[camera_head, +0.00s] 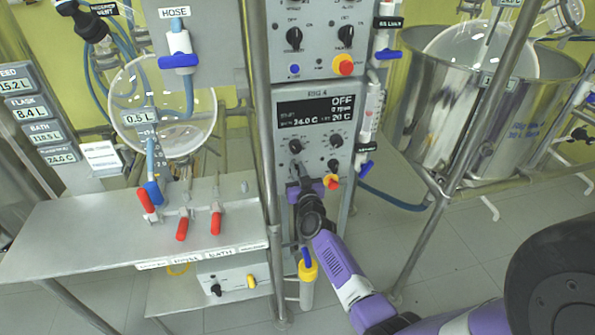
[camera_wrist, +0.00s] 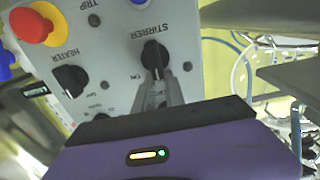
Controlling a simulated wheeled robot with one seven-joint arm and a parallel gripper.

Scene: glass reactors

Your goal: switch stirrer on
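The stirrer knob (camera_wrist: 154,54) is a black rotary knob labelled STIRRER on the grey control panel (camera_wrist: 205,75). The wrist view shows the panel upside down, with an ON mark near the knob. In the head view the panel's display (camera_head: 318,110) reads OFF, 0 rpm. My gripper (camera_wrist: 167,84) points at the panel, its fingertips at or just beside the stirrer knob. The fingers lie close together; whether they touch or grip the knob is unclear. In the head view my gripper (camera_head: 299,183) covers the panel's lower left and hides the stirrer knob.
The heater knob (camera_wrist: 70,80) and a red-and-yellow emergency stop (camera_wrist: 36,25) are beside the stirrer knob. A metal post (camera_head: 268,190) stands left of the panel, by a bench (camera_head: 90,225) with red-handled valves. Blue-handled valves (camera_head: 366,167) hang to the right.

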